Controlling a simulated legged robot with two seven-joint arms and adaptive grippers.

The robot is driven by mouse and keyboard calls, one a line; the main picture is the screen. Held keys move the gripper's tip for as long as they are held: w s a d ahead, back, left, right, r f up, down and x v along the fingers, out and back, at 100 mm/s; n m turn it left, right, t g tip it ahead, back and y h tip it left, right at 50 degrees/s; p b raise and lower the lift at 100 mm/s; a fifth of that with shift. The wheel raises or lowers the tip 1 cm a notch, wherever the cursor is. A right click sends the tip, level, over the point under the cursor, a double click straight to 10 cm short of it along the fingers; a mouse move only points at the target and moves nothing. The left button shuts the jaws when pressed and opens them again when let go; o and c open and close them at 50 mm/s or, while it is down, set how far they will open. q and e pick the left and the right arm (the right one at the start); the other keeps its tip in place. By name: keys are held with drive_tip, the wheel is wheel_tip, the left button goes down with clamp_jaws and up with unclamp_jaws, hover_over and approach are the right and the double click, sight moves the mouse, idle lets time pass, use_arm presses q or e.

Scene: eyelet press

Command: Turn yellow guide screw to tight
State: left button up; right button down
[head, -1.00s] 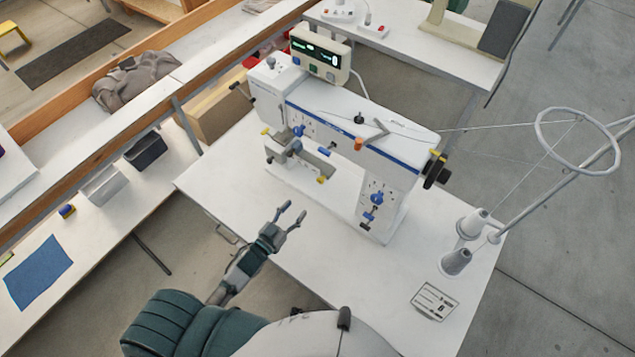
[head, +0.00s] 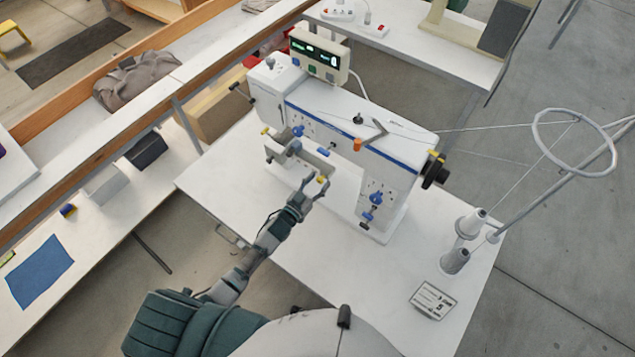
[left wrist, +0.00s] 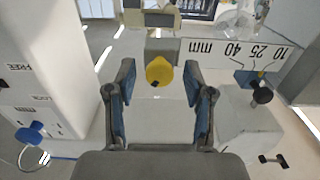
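The yellow guide screw (head: 321,180) is a small yellow knob on the guide at the front of the white machine (head: 330,125). In the left wrist view, the yellow knob (left wrist: 158,71) has a dark spot on its front edge and sits between my fingertips. My left gripper (head: 317,184) is open, with one finger on each side of the knob. In the left wrist view, gaps show between the left gripper's fingers (left wrist: 160,84) and the knob. I cannot tell how tight the screw is. My right gripper is not in view.
A scale plate marked 10, 25, 40 mm (left wrist: 235,54) stands right of the knob in the left wrist view. A blue part with a black knob (left wrist: 261,94) is beside it. The white machine column (left wrist: 50,60) is close on the left. The front tabletop (head: 330,260) is clear.

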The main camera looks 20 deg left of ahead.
use_arm(q)
clamp_jaws()
